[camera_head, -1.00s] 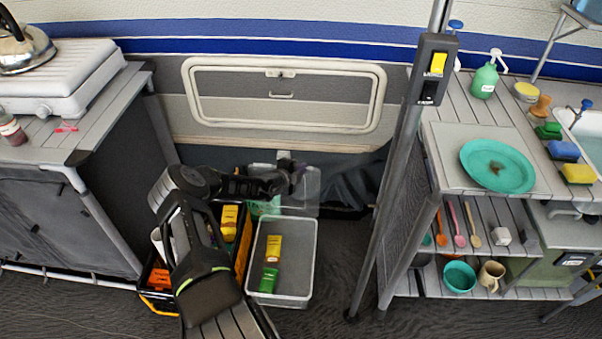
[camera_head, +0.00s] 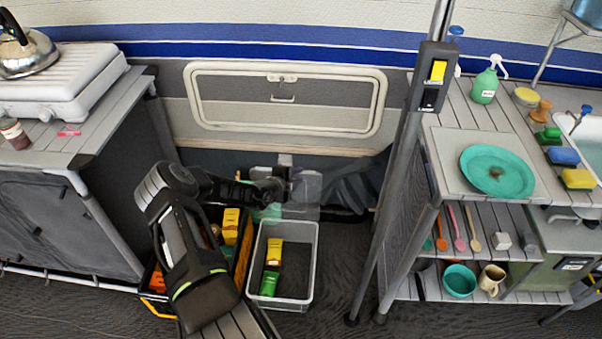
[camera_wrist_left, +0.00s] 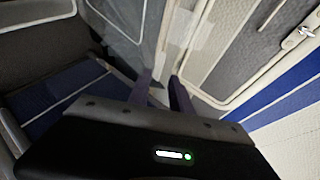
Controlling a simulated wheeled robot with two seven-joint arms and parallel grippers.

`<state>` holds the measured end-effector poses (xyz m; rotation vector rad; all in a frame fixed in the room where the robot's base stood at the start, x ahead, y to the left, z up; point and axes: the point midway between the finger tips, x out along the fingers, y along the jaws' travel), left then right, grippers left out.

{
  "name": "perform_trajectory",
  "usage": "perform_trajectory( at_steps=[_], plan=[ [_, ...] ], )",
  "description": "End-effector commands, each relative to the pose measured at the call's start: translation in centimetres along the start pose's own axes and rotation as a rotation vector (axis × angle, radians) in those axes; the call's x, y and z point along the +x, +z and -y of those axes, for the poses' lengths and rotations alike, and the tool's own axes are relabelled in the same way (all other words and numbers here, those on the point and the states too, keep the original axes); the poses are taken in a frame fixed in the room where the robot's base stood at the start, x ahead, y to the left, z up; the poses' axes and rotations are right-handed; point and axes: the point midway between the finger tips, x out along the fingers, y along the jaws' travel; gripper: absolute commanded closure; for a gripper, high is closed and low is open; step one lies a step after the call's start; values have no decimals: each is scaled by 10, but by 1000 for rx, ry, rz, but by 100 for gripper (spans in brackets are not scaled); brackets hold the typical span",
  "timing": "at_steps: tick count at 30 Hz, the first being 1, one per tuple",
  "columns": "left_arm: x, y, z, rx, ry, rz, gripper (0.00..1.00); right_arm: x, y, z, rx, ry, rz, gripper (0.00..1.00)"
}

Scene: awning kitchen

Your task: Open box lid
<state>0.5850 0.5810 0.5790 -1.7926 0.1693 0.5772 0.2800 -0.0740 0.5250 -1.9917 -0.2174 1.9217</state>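The clear plastic box (camera_head: 311,262) stands on the floor, open at the top, with a yellow pack (camera_head: 275,251) and a green pack (camera_head: 269,284) inside. A translucent panel, apparently its lid (camera_head: 303,211), is raised at the box's back edge, toward the wall; its exact tilt is hard to tell. My left gripper (camera_head: 291,181) is at the upper part of this panel, beyond the box. In the left wrist view its two dark fingers (camera_wrist_left: 161,92) are apart, with no object clearly between them. Contact with the panel cannot be told. My right gripper is not in view.
A black and yellow crate (camera_head: 243,248) with several items stands left of the box, partly behind my arm. A grey cabinet (camera_head: 60,215) is at left. A pole (camera_head: 392,205) and shelf unit (camera_head: 470,292) are at right. A wall hatch (camera_head: 285,98) is behind.

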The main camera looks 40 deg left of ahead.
Motion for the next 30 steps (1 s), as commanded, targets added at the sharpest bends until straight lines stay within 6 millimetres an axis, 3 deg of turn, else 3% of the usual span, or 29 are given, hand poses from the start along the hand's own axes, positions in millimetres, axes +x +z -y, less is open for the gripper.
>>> perform_trajectory(
  at_steps=[3,9,30],
  plan=[
    [-22,1,1,-1,1,2,75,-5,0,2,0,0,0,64],
    [-41,1,0,-1,1,2,75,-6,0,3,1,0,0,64],
    [-42,0,-1,31,2,1,75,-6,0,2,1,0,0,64]
  ],
)
